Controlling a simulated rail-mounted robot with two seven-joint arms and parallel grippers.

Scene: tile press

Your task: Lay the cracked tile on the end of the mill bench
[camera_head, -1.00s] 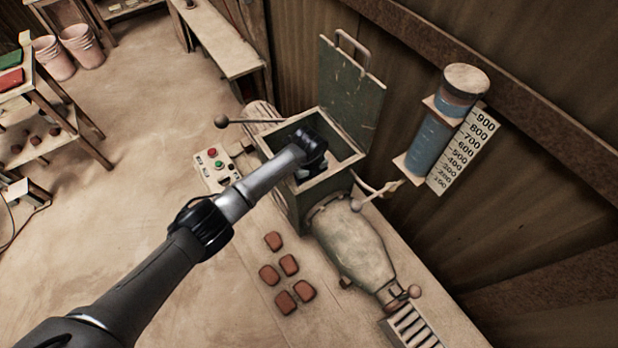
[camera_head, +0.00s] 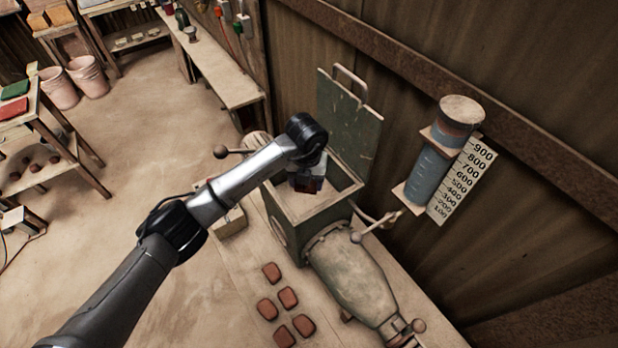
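The mill bench (camera_head: 235,275) carries a green mill with an open-topped hopper (camera_head: 290,215), its lid (camera_head: 350,122) raised. My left arm comes in from the lower left, and its gripper (camera_head: 308,186) points down at the hopper opening. A small dark red piece shows at its fingertips, seemingly held; I cannot tell whether it is the cracked tile. The wrist hides most of the fingers. Several reddish-brown tiles (camera_head: 288,297) lie on the bench left of the mill barrel; no crack is visible on them. My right gripper is not in view.
A lever with a round knob (camera_head: 221,152) juts left from the hopper. A blue measuring cylinder (camera_head: 428,170) with a number scale hangs on the wall at right. A shelf rack (camera_head: 60,150) and pink buckets (camera_head: 88,76) stand at the left across open floor.

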